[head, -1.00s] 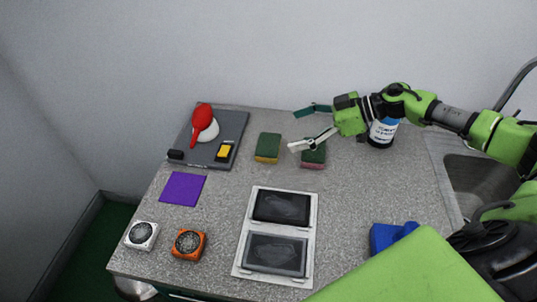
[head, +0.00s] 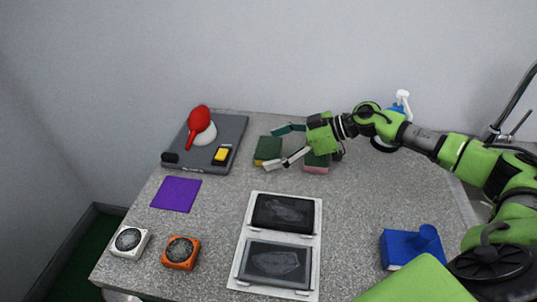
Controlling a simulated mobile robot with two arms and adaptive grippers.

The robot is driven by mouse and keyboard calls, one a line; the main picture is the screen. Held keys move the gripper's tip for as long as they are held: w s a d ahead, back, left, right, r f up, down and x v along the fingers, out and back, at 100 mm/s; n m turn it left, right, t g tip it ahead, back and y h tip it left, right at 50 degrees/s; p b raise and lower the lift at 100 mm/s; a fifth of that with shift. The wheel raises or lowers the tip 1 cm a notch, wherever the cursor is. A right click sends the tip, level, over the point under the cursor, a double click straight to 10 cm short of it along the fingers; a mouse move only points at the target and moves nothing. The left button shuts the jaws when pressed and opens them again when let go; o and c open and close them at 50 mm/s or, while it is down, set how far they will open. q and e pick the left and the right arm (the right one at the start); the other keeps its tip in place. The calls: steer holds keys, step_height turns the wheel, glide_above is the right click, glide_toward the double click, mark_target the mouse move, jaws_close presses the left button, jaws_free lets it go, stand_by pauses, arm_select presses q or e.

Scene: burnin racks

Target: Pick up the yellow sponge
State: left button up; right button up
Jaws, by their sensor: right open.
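The yellow sponge (head: 266,152) has a dark green top and a yellow lower edge. It lies on the grey speckled counter near the wall, in the middle of the head view. My right gripper (head: 270,148) reaches in from the right, its two fingers apart, one above the other in the picture. The fingertips are at the sponge's right side and overlap it in the view; I cannot tell if they touch it. A pink sponge (head: 316,167) with a green top lies to the right, partly hidden under my gripper. My left gripper is out of view.
A grey tray (head: 238,130) with a red and white object and a yellow-black item stands left. A purple cloth (head: 176,194), white fan (head: 129,242), orange fan (head: 180,252), white frame with dark panels (head: 284,225) and blue object (head: 405,248) lie nearer. A spray bottle (head: 402,103) stands behind my arm.

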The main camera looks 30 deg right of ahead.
mark_target(274, 148)
steer(key=shift+a, duration=0.1)
steer(key=c, duration=0.8)
steer(key=shift+o, duration=0.2)
steer(key=shift+r+p, duration=0.6)
steer(key=shift+p, duration=0.35)
step_height(274, 148, up, 3)
steer(key=p, duration=0.4)
steer(key=shift+f, duration=0.15)
steer(key=s+a+r+p, duration=0.2)
steer(key=s+r+p, duration=0.7)
steer(key=s+p, duration=0.4)
steer(key=shift+s+a+p, duration=0.25)
steer(key=shift+s+p, duration=0.1)
steer(key=shift+p, duration=0.6)
